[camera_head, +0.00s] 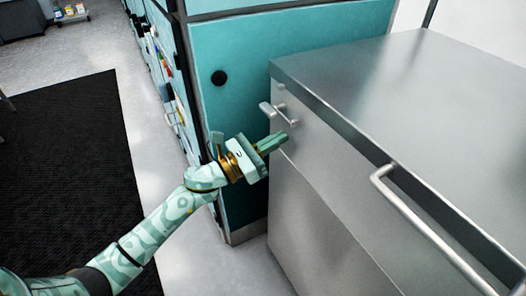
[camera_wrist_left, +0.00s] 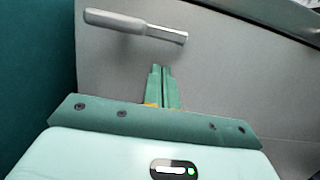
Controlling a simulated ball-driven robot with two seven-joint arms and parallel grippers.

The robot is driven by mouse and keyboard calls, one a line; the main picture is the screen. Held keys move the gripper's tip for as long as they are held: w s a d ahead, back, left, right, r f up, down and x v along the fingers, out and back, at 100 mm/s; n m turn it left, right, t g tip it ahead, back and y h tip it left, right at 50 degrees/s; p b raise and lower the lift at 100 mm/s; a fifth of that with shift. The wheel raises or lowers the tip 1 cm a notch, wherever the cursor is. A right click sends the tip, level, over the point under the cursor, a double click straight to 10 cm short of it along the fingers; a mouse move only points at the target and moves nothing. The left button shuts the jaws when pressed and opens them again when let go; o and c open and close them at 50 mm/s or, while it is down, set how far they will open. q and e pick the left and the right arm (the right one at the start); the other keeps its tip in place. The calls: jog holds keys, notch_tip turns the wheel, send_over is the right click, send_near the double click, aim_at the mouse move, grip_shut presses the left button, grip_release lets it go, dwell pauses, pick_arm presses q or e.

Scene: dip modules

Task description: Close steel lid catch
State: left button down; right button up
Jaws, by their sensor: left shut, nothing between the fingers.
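The steel lid catch (camera_head: 272,110) is a small lever on the front of the steel chest, near its left end, just under the lid edge. In the left wrist view the catch lever (camera_wrist_left: 135,27) lies nearly level, tilted down a little to the right. My left gripper (camera_head: 283,138) is shut and empty, with its fingertips just below the catch. In the left wrist view its closed fingers (camera_wrist_left: 160,70) point toward the chest front below the lever's right part; I cannot tell if they touch it. My right gripper is not in view.
The steel chest (camera_head: 320,175) fills the right side, with its lid (camera_head: 390,75) on top and a bar handle (camera_head: 425,228) at the front. A teal cabinet (camera_head: 290,45) stands close behind and left. A dark mat (camera_head: 70,165) lies on the open floor at left.

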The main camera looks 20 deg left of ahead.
pick_arm(q)
notch_tip(320, 180, up, 2)
jog(key=shift+s+r, duration=0.1)
jog(key=shift+r, duration=0.05)
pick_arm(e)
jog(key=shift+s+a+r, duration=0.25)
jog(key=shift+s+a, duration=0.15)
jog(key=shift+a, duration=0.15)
pick_arm(q)
jog(key=shift+r+n+p, duration=0.2)
jog(key=shift+n+p, duration=0.1)
jog(key=shift+p, duration=0.15)
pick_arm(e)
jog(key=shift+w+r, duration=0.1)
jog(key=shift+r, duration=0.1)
pick_arm(q)
jog(key=shift+s+d+r+n+p, duration=0.1)
jog(key=shift+d+n+p, duration=0.05)
jog(key=shift+n+p, duration=0.3)
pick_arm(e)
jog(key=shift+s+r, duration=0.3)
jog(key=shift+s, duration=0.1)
